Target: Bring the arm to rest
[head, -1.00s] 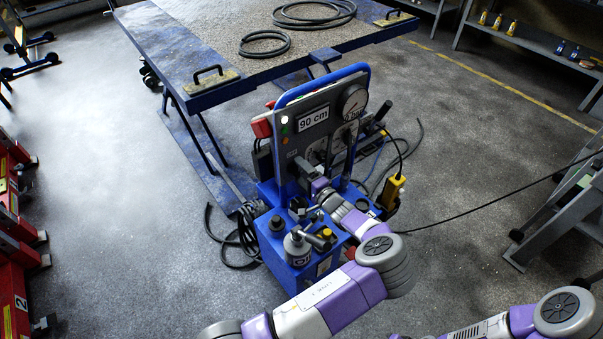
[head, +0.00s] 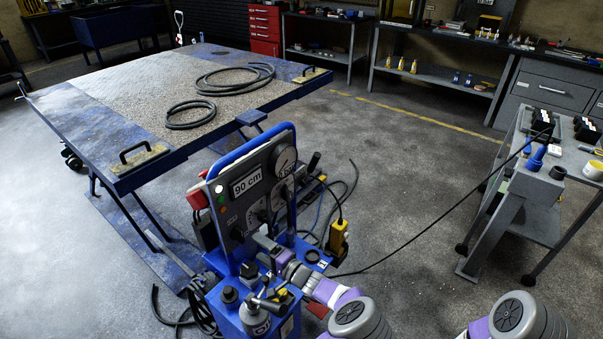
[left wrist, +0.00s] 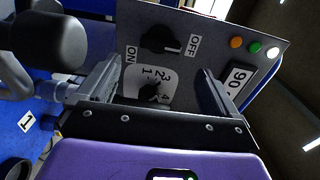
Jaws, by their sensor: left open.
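The control panel (head: 245,195) stands upright on the blue pump unit (head: 240,318) and carries a "90 cm" display and a round gauge (head: 284,161). My left gripper (head: 264,241) is in front of the panel's lower part. In the left wrist view my left gripper (left wrist: 158,88) is open, its fingers either side of a small numbered selector knob (left wrist: 151,91); I cannot tell whether they touch it. An ON/OFF knob (left wrist: 160,41) is above it, its white mark towards OFF. The white lamp (left wrist: 273,52) is lit. My right gripper is out of view; only part of that arm shows.
The lift table (head: 100,103) with coiled hoses stands behind the panel. A black lever (left wrist: 45,38) is close beside the left gripper. Open floor lies between.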

